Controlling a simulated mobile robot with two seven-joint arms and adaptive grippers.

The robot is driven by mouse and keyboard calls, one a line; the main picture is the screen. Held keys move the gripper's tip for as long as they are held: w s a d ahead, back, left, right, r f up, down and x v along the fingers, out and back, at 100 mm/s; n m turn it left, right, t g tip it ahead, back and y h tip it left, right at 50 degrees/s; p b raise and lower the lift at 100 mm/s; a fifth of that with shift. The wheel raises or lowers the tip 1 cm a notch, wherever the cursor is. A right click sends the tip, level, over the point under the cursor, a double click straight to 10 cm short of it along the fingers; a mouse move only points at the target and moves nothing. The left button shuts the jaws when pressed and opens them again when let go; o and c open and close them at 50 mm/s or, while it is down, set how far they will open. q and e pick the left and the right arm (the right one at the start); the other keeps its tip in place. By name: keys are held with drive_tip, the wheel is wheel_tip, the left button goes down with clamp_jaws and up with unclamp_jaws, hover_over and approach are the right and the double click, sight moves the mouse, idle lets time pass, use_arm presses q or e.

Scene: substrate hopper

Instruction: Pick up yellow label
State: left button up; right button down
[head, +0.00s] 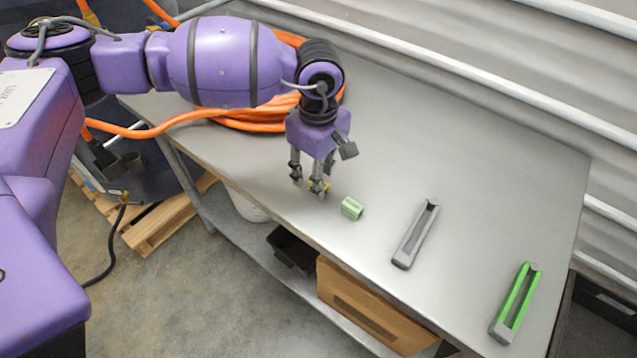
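A small patch of yellow (327,186), which looks like the yellow label, shows at the fingers of my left gripper (309,188). The fingers point down at the grey table top and hide most of it. I cannot tell whether they are closed on it or only around it. My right gripper is not in view.
A small green block (351,208) lies just right of my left gripper. A grey clamp-like tool (416,233) and a green one (516,303) lie further right. Orange hose (250,120) is coiled behind the arm. The metal table (480,170) is clear at the back right.

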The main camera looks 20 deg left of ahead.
use_arm(q)
drive_tip(key=shift+w+f, duration=0.1)
drive_tip(key=shift+f, duration=1.2)
drive_tip(key=c, duration=0.8)
drive_tip(key=shift+r, duration=0.15)
